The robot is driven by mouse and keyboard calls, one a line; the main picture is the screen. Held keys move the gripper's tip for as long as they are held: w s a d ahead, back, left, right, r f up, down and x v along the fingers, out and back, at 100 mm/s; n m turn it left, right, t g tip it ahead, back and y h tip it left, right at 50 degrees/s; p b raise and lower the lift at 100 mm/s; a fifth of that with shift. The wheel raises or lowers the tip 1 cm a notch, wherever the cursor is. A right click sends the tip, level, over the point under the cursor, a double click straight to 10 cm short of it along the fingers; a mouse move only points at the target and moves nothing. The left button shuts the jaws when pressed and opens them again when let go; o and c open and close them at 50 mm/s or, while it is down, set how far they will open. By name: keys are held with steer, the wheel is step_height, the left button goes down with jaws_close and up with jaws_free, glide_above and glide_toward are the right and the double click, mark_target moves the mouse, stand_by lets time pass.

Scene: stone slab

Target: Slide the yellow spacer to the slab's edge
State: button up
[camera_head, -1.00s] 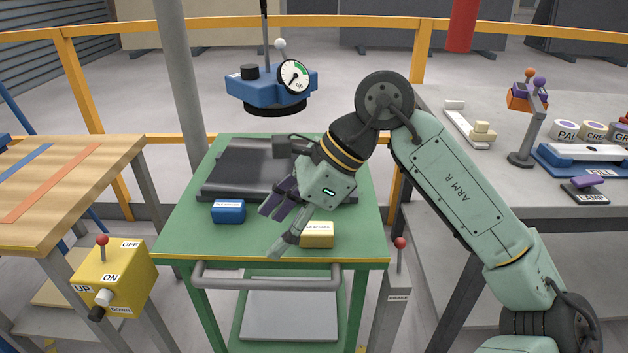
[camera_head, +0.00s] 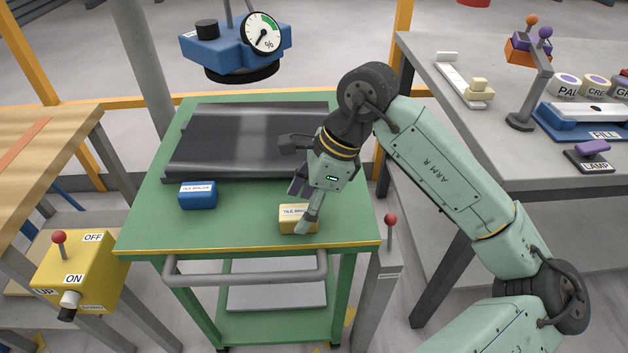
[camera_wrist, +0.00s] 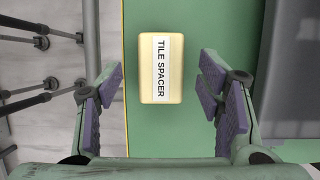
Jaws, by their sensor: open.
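The yellow spacer (camera_head: 291,214), labelled TILE SPACER, lies on the green cart top near its front edge. In the wrist view the spacer (camera_wrist: 147,90) lies between the two spread fingers, with a gap on each side. My gripper (camera_head: 301,206) is open and points down at the spacer; its near finger covers part of the spacer's right side. The dark grey slab (camera_head: 230,135) lies at the back of the cart top, apart from the spacer. The slab also shows at the right of the wrist view (camera_wrist: 292,70).
A blue tile spacer (camera_head: 198,196) sits left on the green cart top (camera_head: 240,232). A blue gauge device (camera_head: 230,52) hangs above the slab. A grey handle (camera_head: 245,279) runs along the cart's front. A yellow switch box (camera_head: 75,275) stands left; a grey bench (camera_head: 440,60) stands right.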

mark_target(291, 197)
steer(key=shift+x, duration=1.35)
steer(key=shift+c, duration=0.2)
steer(key=c, duration=1.2)
steer(key=shift+w+b, duration=1.1)
steer(key=shift+w, duration=2.45)
steer(key=o, duration=1.2)
steer(key=shift+w, duration=0.1)
